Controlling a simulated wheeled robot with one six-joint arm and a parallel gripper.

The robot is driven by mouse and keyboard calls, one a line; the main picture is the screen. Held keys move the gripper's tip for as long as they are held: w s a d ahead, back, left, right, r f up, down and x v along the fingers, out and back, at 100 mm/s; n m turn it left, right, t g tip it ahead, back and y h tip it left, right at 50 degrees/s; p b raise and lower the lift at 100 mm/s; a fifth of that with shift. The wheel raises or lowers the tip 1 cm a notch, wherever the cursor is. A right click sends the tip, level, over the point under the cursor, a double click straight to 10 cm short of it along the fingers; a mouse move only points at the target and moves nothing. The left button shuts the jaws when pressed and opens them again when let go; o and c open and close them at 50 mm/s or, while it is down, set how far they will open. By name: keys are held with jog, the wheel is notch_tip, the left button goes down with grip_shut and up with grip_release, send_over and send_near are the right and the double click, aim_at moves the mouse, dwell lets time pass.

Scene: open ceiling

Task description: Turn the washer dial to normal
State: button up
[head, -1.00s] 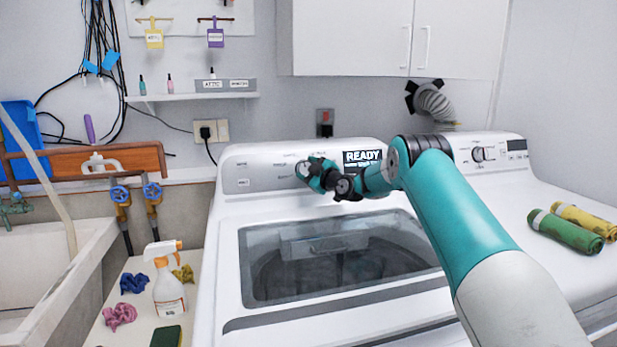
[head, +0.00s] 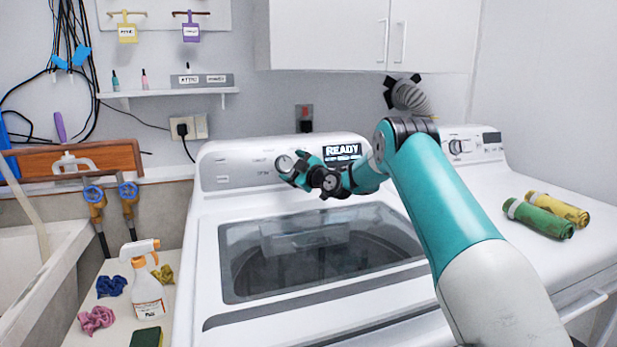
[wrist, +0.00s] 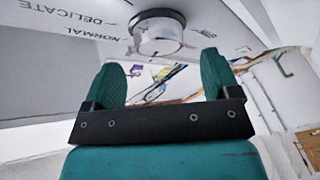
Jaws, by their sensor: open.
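The washer (head: 312,316) stands in the middle of the head view, with its control panel at the back. Its round silver dial (head: 285,162) sits on that panel left of the READY display (head: 342,151); in the wrist view the dial (wrist: 158,36) is just beyond my fingertips. The label NORMAL (wrist: 88,44) and the label DELICATE (wrist: 78,12) read upside down left of the dial. I cannot tell which label the dial points at. My gripper (head: 297,172) is in front of the dial. In the wrist view my gripper (wrist: 162,68) is open and empty, its two teal fingers apart.
The dryer (head: 478,185) stands right of the washer, with green and yellow rolled cloths (head: 540,218) on top. A spray bottle (head: 146,290) and several small cloths stand left of the washer. A shelf (head: 170,93) and a wall cabinet (head: 370,35) are above.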

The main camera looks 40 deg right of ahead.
jog(key=s+d+b, duration=0.1)
jog(key=s+b, duration=0.2)
jog(key=s, duration=0.6)
jog(key=shift+s+d+f, duration=0.15)
jog(key=shift+f, duration=0.1)
jog(key=m+g+h+p, duration=0.55)
jog(key=m+p, duration=0.45)
jog(key=m, duration=0.3)
send_near(285, 163)
jog(key=shift+h, duration=0.45)
jog(key=p+x, duration=0.4)
jog(key=x, duration=0.6)
jog(key=shift+p, duration=0.35)
jog(key=shift+a, duration=0.2)
jog(key=shift+c, duration=0.5)
